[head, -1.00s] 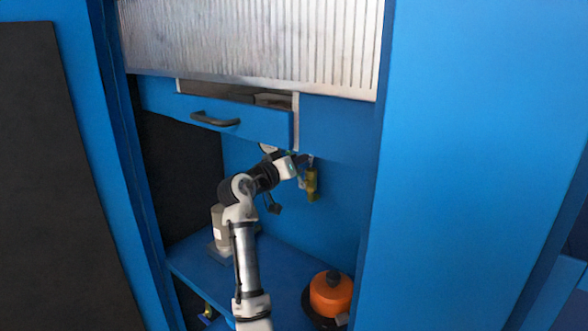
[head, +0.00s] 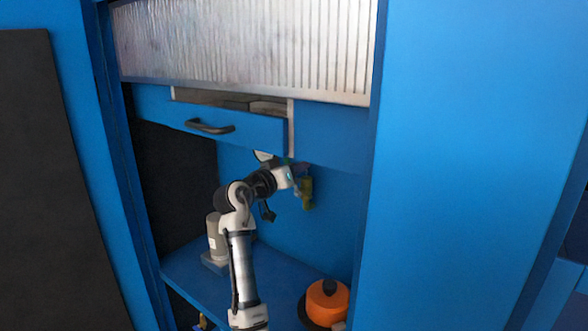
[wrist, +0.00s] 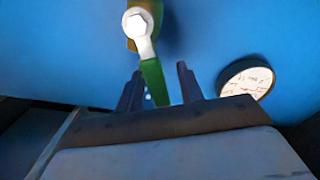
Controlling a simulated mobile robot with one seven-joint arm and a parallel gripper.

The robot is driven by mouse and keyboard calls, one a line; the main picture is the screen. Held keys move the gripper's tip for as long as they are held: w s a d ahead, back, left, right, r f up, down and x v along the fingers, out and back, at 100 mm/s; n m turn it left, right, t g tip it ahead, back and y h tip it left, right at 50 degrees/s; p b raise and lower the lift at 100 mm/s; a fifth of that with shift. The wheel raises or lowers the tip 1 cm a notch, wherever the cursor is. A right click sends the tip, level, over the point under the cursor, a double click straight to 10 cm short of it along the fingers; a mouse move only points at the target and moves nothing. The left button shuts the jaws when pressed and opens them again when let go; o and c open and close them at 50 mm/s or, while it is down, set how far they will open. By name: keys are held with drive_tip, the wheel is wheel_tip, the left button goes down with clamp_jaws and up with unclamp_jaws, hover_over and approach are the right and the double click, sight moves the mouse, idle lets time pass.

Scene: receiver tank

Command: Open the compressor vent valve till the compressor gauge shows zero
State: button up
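The vent valve shows in the wrist view as a white lever head with a hex bolt (wrist: 138,25) and a green handle (wrist: 153,80) pointing down toward my gripper. My gripper (wrist: 160,74) is open, with one dark finger on each side of the green handle. I cannot tell whether either finger touches it. The round gauge (wrist: 247,80) with a white dial and dark rim is to the right; its reading is too small to make out. In the head view my gripper (head: 297,181) is at a yellowish fitting (head: 307,193) on the blue back panel, and hides most of the valve.
A blue drawer (head: 240,127) with a dark handle (head: 209,127) hangs just above my arm. An orange round object (head: 327,298) and a grey cylinder (head: 216,238) stand on the blue shelf (head: 270,275) below. Blue walls flank the recess.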

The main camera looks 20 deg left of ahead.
drive_tip(key=b+v, duration=0.1)
drive_tip(key=v, duration=1.3)
drive_tip(key=shift+w+r, duration=0.1)
drive_tip(key=shift+w, duration=0.05)
